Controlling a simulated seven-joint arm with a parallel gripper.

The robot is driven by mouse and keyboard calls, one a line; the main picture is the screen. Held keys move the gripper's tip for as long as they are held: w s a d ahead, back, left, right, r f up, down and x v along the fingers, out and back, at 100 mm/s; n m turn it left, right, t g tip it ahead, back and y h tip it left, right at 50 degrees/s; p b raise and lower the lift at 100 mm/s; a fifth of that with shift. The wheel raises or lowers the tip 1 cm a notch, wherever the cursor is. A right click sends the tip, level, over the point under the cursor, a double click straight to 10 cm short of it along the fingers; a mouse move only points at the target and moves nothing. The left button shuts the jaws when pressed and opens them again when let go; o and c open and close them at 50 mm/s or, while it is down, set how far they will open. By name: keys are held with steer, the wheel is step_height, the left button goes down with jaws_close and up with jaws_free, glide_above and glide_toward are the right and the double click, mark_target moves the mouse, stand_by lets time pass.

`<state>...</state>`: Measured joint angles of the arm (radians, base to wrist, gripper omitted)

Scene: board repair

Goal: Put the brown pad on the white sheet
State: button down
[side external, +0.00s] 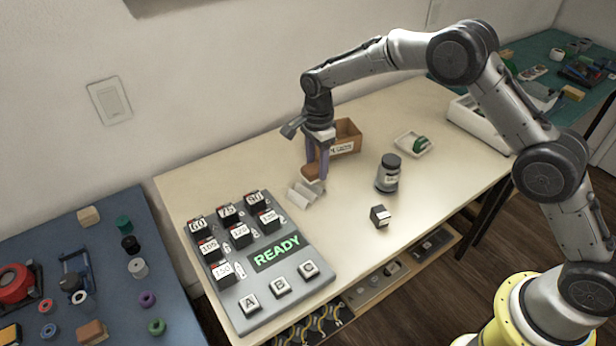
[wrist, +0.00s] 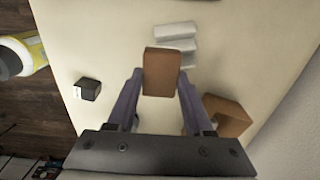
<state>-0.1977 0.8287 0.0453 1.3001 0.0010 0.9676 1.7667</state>
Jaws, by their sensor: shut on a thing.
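My gripper (side external: 317,165) is shut on the brown pad (side external: 311,172), which sits between the two purple fingers. In the wrist view, the brown pad (wrist: 162,72) spans the gap between the fingertips of my gripper (wrist: 160,80).
An open brown box (side external: 347,137) stands close behind my gripper. A dark-lidded jar (side external: 388,173) and a small dark cube (side external: 380,216) are to the right. A grey keypad panel reading READY (side external: 262,255) lies at front left. The table between is clear.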

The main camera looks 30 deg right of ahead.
mark_target(308, 188)
steer(key=w+f, duration=0.1)
steer(key=f, duration=0.1)
steer(key=w+f, duration=0.1)
steer(key=shift+w+a, duration=0.25)
steer(key=shift+w, duration=0.1)
steer(key=shift+w+f, duration=0.1)
steer(key=shift+f, duration=1.6)
steer(key=shift+c, duration=1.5)
jaws_free()
steer(key=shift+f, duration=0.15)
step_height(308, 188, up, 12)
steer(key=shift+r, duration=0.2)
steer(key=shift+r, duration=0.1)
